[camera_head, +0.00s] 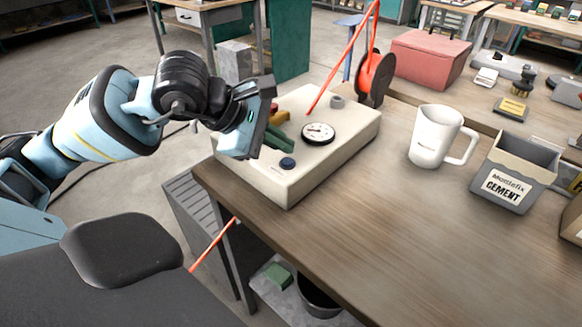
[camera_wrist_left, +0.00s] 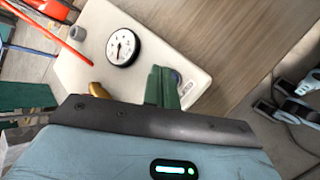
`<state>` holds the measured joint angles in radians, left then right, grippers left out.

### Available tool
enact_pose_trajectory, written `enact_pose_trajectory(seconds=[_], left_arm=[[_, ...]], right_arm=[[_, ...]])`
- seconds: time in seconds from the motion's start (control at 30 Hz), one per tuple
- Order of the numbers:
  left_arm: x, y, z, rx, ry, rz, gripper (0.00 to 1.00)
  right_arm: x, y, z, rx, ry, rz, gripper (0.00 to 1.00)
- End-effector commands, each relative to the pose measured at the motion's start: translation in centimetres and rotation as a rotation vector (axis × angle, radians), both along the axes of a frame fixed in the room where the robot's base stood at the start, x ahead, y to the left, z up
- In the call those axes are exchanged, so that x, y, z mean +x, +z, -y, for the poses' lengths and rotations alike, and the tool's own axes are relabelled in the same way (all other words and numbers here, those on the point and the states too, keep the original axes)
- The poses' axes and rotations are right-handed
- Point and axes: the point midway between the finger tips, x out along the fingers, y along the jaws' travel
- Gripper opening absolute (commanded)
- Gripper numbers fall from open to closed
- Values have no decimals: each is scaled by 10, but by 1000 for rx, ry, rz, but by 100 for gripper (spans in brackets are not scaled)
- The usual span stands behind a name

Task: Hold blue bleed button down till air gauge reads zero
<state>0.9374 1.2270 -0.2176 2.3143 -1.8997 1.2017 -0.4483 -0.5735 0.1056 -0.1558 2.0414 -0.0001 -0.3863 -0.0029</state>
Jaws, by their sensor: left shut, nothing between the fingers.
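A cream box (camera_head: 352,118) stands on the wooden table, with a round white air gauge (camera_head: 318,133) on top. The gauge also shows in the left wrist view (camera_wrist_left: 122,47); its dark needle is visible, but the scale is too small to read. The blue bleed button (camera_head: 287,164) sits near the box's front corner. In the left wrist view the button (camera_wrist_left: 178,77) is partly hidden behind the green fingers. My left gripper (camera_head: 279,140) is shut and empty, its fingertips close beside the button. I cannot tell whether they touch it. My right gripper is out of view.
A brass-coloured part (camera_wrist_left: 100,91) and a grey knob (camera_head: 337,101) are also on the box. A red hose (camera_head: 345,57) rises behind it near a red reel (camera_head: 376,76). A white mug (camera_head: 433,137) and a cement box (camera_head: 512,172) stand right. The front tabletop is clear.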

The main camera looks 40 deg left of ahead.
Motion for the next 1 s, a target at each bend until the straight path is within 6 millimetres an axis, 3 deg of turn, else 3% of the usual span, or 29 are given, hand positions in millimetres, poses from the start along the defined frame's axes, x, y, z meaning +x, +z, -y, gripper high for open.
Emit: enact_pose_trajectory(seconds=[0.4,1.0], left_arm=[[0,-4,0,0,0,3,0],[0,-4,0,-1,1,2,0]], right_arm=[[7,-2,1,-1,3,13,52],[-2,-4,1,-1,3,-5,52]])
